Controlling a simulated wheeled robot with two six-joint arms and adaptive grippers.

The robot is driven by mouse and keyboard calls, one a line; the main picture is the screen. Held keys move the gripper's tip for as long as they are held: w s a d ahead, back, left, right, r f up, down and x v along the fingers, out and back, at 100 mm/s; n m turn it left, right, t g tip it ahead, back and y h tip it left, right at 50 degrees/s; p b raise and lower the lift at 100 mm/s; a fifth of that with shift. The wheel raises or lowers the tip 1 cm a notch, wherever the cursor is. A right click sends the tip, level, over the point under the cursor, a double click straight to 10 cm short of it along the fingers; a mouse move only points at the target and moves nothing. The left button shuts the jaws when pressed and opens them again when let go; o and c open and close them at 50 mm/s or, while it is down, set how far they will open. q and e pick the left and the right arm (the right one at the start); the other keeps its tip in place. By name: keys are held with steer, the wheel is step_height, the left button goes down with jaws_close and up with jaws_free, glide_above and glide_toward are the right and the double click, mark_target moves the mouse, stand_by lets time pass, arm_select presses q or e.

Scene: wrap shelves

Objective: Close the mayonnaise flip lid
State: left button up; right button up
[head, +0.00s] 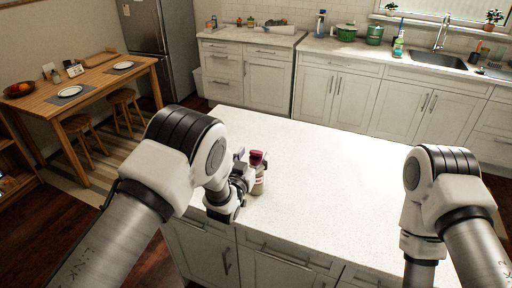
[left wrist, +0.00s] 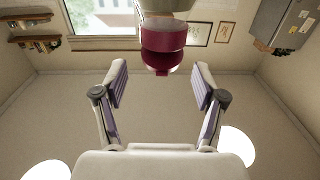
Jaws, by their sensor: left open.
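The mayonnaise bottle (head: 259,185) stands upright on the white counter in the head view, with a dark red cap (head: 257,157). In the left wrist view the cap (left wrist: 163,35) hangs in from the top edge, and its flip lid (left wrist: 156,63) is tilted away from it with a gap between. My left gripper (head: 243,170) is beside the bottle, on its left, partly hidden by my arm. In the left wrist view its fingers (left wrist: 160,78) are spread with nothing between them, and the lid is just beyond the fingertips. My right gripper is out of view.
The white counter top (head: 330,180) is clear around and to the right of the bottle. Its left and front edges are close to the bottle. A wooden table (head: 95,85) and stools stand at the left, and kitchen cabinets with a sink (head: 438,60) are at the back.

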mark_target(256, 152)
arm_select(q)
steer(key=x, duration=0.3)
steer(key=shift+p, duration=0.3)
steer(key=shift+w+a+f, duration=0.1)
steer(key=shift+w+f, duration=0.1)
steer(key=shift+w, duration=0.2)
steer(key=shift+s+r, duration=0.1)
steer(key=shift+s, duration=0.05)
steer(key=shift+c, duration=1.3)
steer(key=c, duration=0.9)
steer(key=f+t+b, duration=0.1)
steer(key=t+b, duration=0.1)
steer(key=b, duration=0.5)
steer(key=shift+s+f+h, duration=0.15)
steer(key=shift+s+h, duration=0.05)
steer(key=shift+h, duration=0.2)
steer(key=shift+r+t+b, duration=0.2)
steer(key=shift+t+b, duration=0.1)
steer(key=shift+s+r, duration=0.1)
steer(key=shift+r, duration=0.05)
steer(key=o, duration=1.2)
steer(key=shift+c, duration=0.2)
